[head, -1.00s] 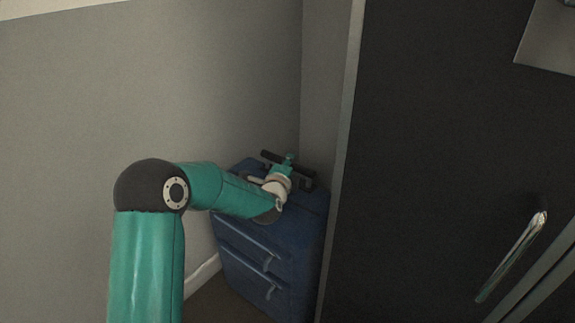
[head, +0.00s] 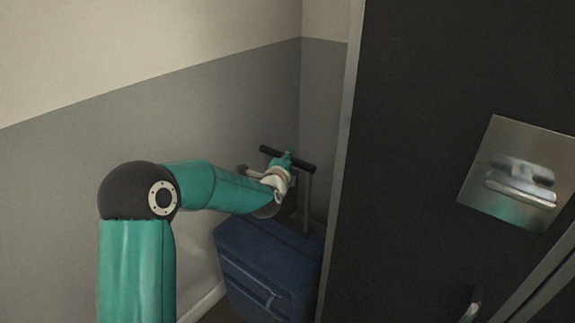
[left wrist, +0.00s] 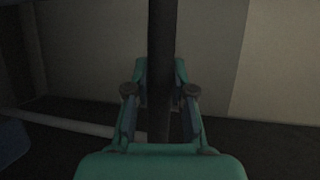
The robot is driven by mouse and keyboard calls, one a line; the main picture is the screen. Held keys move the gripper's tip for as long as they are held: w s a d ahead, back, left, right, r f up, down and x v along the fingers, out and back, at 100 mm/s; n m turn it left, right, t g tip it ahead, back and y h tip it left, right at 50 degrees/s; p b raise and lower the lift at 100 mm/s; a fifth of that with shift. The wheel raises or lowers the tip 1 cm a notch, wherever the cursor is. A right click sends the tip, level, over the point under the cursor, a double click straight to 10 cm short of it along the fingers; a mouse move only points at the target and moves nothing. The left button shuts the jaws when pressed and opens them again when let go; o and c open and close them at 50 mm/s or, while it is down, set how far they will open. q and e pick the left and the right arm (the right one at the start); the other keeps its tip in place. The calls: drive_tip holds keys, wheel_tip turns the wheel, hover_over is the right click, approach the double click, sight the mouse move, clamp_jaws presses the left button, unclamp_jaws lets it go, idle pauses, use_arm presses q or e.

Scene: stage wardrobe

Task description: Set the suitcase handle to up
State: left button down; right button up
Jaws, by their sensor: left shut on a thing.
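The blue suitcase (head: 270,262) stands upright in the corner between the wall and the dark cabinet. Its handle has a black crossbar (head: 300,166) that stands well above the suitcase top on a grey rod (head: 307,205). My left gripper (head: 286,160) is at the crossbar and shut on it, hiding its middle. In the left wrist view the dark bar (left wrist: 161,70) runs between the fingers of my left gripper (left wrist: 160,92). The other rod is mostly hidden behind my left wrist. My right gripper is not in view.
A tall dark cabinet (head: 420,130) stands close on the right of the suitcase, with a metal plate and handle (head: 510,175) on its front. The two-tone wall (head: 200,110) is behind and to the left. Room above the crossbar looks free.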

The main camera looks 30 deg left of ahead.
use_arm(q)
wheel_tip(320, 180, up, 10)
drive_tip(key=p, duration=0.7)
drive_tip(key=shift+r, duration=0.25)
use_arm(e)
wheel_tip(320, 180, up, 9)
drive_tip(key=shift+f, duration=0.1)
use_arm(q)
drive_tip(key=c, duration=1.1)
unclamp_jaws()
drive_tip(key=shift+o, duration=0.7)
drive_tip(key=shift+f, duration=0.1)
drive_tip(key=v, duration=1.2)
drive_tip(key=shift+f, duration=0.15)
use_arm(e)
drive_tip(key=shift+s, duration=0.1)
